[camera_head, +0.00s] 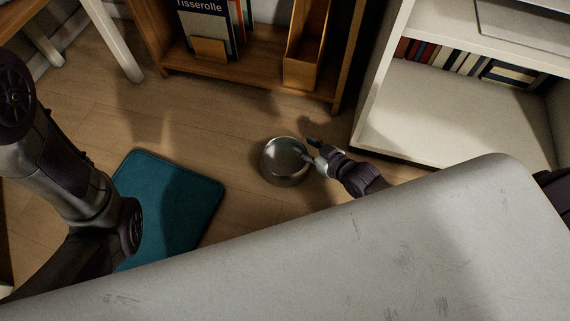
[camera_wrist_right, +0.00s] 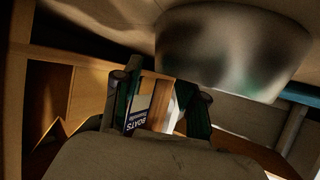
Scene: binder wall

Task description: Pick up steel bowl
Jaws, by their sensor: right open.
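The steel bowl (camera_head: 280,162) sits on the wooden floor, near the centre of the head view. My right gripper (camera_head: 310,147) is open at the bowl's right side, with one finger overlapping the rim and the other outside it in the picture. Whether it touches the bowl I cannot tell. In the right wrist view the bowl (camera_wrist_right: 230,50) fills the upper right, and the open fingers of my right gripper (camera_wrist_right: 158,100) point past it with nothing gripped between them. My left arm comes in from the left, but its gripper is not in view.
A teal mat (camera_head: 180,205) lies left of the bowl. My own pale body covers the front. Bare floor surrounds the bowl.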

